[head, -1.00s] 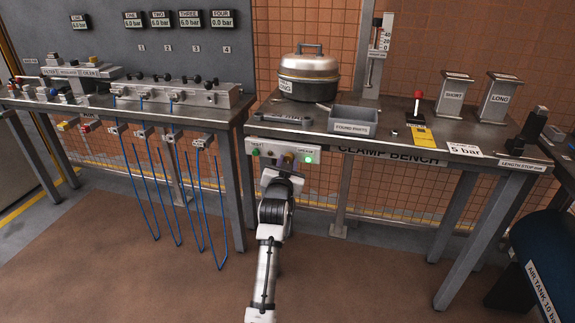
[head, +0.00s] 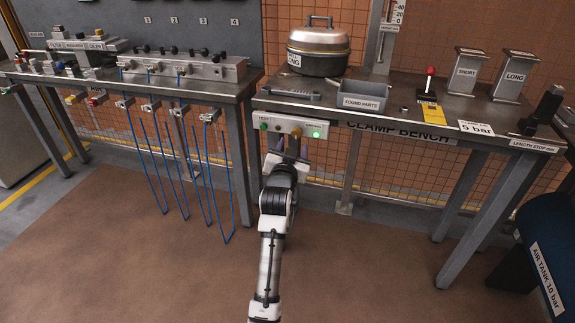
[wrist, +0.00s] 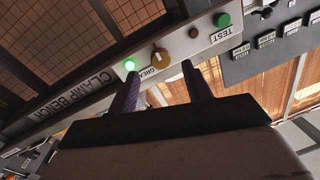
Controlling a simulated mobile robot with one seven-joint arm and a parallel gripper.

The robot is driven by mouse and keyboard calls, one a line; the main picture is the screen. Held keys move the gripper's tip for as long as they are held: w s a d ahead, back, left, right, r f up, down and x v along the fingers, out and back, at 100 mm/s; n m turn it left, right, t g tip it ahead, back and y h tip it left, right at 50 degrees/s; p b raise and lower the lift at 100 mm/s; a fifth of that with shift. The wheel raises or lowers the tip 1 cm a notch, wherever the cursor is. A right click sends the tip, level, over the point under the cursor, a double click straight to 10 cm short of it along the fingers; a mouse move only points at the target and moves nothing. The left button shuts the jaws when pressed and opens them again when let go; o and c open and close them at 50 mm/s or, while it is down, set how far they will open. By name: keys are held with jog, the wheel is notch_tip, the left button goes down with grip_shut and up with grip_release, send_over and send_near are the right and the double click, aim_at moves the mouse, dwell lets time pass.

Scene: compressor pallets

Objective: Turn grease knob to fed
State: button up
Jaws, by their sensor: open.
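The grease knob (wrist: 161,58) is a brass-coloured knob with a pale mark, on a light control panel below the clamp bench. It also shows in the head view (head: 296,131), just above my gripper (head: 291,147). In the wrist view my gripper (wrist: 161,70) is open, with one finger to each side of the knob in the picture. The fingers look empty; I cannot tell whether either touches the knob. A lit green lamp (wrist: 130,64) sits beside the knob. The label by the knob is partly hidden by a finger, and its setting is too small to read.
A green TEST button (wrist: 222,20) is on the same panel. The clamp bench (head: 398,134) carries a lidded pot (head: 318,50), a found-parts bin (head: 361,97) and a red-knobbed lever (head: 430,72). Blue hoses (head: 186,170) hang at left. The floor in front is clear.

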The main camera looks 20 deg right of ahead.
jog(key=v, duration=0.9)
jog(key=shift+b, duration=0.35)
